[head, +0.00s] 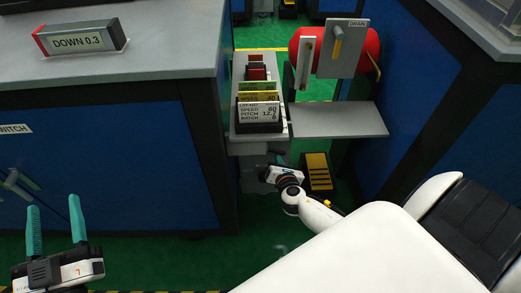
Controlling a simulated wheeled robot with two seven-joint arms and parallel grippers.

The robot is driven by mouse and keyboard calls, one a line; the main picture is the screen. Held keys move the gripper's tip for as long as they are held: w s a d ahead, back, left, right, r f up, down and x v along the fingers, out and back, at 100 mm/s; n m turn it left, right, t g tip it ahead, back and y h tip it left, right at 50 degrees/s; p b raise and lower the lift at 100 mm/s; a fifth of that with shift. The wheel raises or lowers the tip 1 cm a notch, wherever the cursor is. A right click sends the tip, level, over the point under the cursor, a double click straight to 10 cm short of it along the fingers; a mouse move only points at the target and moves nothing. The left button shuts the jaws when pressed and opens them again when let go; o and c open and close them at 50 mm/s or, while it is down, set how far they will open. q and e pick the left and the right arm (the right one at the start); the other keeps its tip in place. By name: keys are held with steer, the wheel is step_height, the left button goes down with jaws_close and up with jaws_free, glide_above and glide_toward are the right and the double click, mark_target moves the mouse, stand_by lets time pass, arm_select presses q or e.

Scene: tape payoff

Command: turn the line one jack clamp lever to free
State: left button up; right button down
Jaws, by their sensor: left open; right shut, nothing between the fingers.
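I cannot pick out a lever marked as the line one jack clamp. My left gripper (55,215) is at the lower left, with its two teal fingers pointing up and spread apart, and nothing between them. My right gripper (279,162) is low in the gap between the cabinets, in front of the grey card rack and below its level. Its fingers are small and partly hidden here. It is shut and empty.
A grey shelf (340,121) is below. The card rack (284,128) holds several cards. A yellow-black block (318,172) is on the floor.

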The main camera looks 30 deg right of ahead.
arm_select(q)
steer(key=s+a+f+g+y+p, duration=0.1)
steer(key=s+f+g+y+p, duration=0.1)
steer(key=f+g, duration=0.35)
steer(key=s+a+f+g+y+p, duration=0.1)
steer(key=a+f+g, duration=0.1)
steer(key=f+g, duration=0.3)
arm_select(e)
steer(key=shift+s+d+r+n+g+h, duration=0.1)
steer(key=shift+d+r+n+g+h, duration=0.1)
steer(key=shift+r+n, duration=0.2)
steer(key=shift+d+r+n+g+h, duration=0.1)
steer(key=shift+r+n+h, duration=0.1)
steer(key=shift+r+n, duration=0.2)
steer(key=shift+r+n+p, duration=0.1)
steer(key=shift+n+p, duration=0.2)
steer(key=shift+p, duration=0.45)
steer(key=shift+s+d+r+n+h+p, duration=0.15)
steer(key=shift+n+h+p, duration=0.25)
steer(key=shift+p, duration=0.35)
steer(key=shift+g, duration=0.3)
arm_select(q)
steer(key=s+a+f+g+y, duration=0.1)
steer(key=s+a+f+g, duration=0.1)
steer(key=s, duration=0.3)
steer(key=s+a+f+g+y, duration=0.1)
steer(key=s+f+g, duration=0.4)
steer(key=s, duration=0.1)
steer(key=shift+s+a+n, duration=0.25)
steer(key=shift+a+n, duration=0.15)
